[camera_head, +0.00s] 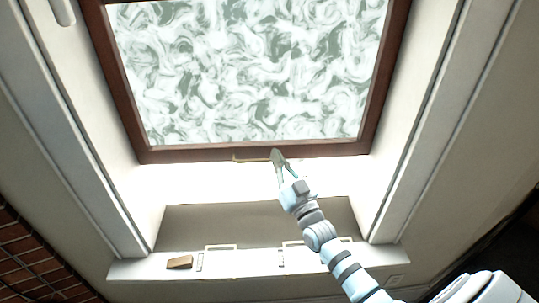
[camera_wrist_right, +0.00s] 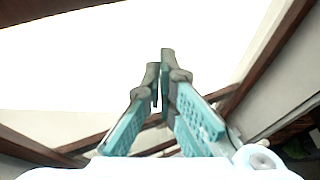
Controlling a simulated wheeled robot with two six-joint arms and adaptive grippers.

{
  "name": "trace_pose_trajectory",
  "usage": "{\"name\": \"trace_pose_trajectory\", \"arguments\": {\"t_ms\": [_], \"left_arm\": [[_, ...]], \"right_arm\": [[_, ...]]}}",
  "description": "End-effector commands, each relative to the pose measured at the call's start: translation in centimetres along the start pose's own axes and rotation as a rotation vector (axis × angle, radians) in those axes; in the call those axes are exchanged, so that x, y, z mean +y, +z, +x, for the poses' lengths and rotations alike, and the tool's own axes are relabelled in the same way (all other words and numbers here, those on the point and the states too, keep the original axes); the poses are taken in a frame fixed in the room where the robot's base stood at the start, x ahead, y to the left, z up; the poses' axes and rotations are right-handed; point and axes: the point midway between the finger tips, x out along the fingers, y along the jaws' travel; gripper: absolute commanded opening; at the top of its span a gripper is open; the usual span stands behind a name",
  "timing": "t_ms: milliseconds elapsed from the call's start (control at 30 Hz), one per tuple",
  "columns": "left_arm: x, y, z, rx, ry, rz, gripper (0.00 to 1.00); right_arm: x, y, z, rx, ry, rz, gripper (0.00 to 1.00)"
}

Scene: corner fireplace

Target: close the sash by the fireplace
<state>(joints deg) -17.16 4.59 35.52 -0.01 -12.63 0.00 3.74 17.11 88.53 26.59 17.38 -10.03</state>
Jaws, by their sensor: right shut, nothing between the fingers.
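The sash (camera_head: 368,135) is a brown frame around a pane of swirled green and white glass, in the upper middle of the head view. A bright gap shows between its bottom rail and the sill. A thin yellowish handle (camera_head: 245,159) runs along the bottom rail. My right gripper (camera_head: 277,153) is shut and empty, its tips at the bottom rail by the handle's right end; I cannot tell whether they touch. In the right wrist view the gripper (camera_wrist_right: 160,70) has its fingers close together against a bright white background. My left gripper is not in view.
Pale walls of the window recess slope in on both sides. Below is a white sill (camera_head: 240,264) with a small brown block (camera_head: 180,262) and pale bar-like handles (camera_head: 221,247). Brick (camera_head: 30,255) shows at lower left. The gap around my right forearm is clear.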

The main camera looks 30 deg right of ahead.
Motion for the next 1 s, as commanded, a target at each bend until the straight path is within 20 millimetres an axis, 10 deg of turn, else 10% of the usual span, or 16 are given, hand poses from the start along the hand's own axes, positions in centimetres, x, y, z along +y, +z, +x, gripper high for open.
{"name": "trace_pose_trajectory", "arguments": {"t_ms": [467, 1000], "left_arm": [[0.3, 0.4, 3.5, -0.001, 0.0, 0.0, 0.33], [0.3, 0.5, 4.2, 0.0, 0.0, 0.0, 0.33]], "right_arm": [[-0.1, 0.4, 9.3, 0.0, -0.001, 0.0, 0.0], [-0.1, 3.8, 7.7, -0.003, -0.002, 0.0, 0.0]]}}
